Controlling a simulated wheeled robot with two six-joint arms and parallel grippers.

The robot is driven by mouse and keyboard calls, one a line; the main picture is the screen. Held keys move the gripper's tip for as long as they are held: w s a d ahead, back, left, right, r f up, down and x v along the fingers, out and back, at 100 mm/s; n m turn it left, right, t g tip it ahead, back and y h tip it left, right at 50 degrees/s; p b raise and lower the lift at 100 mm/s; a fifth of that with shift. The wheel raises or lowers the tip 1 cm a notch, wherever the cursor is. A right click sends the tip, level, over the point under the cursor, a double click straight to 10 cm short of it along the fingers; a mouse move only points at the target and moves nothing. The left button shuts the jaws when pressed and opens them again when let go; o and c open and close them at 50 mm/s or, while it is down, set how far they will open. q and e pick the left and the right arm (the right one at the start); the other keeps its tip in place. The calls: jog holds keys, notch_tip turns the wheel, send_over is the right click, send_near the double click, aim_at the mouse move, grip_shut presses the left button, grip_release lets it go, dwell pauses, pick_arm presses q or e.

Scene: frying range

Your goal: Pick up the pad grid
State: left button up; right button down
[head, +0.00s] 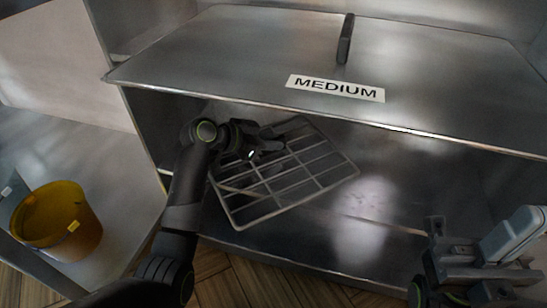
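The pad grid (315,166) is a grey rectangular wire rack with crossing bars. It sits at a slant inside the open compartment under the steel top. My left gripper (268,143) reaches in from the left and overlaps the far left part of the grid. Its fingers are small and dark against the bars, so I cannot tell whether they are closed on one. My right gripper (490,252) is at the lower right, in front of the compartment and well apart from the grid. Its finger opening is not clear.
A steel top (220,62) with a MEDIUM label (335,87) and a dark handle (345,40) overhangs the compartment; its front edge is close above my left gripper. A yellow bucket (57,222) stands at the left. The compartment floor right of the grid is clear.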

pick_arm(q)
grip_shut()
jog(key=shift+r, duration=0.1)
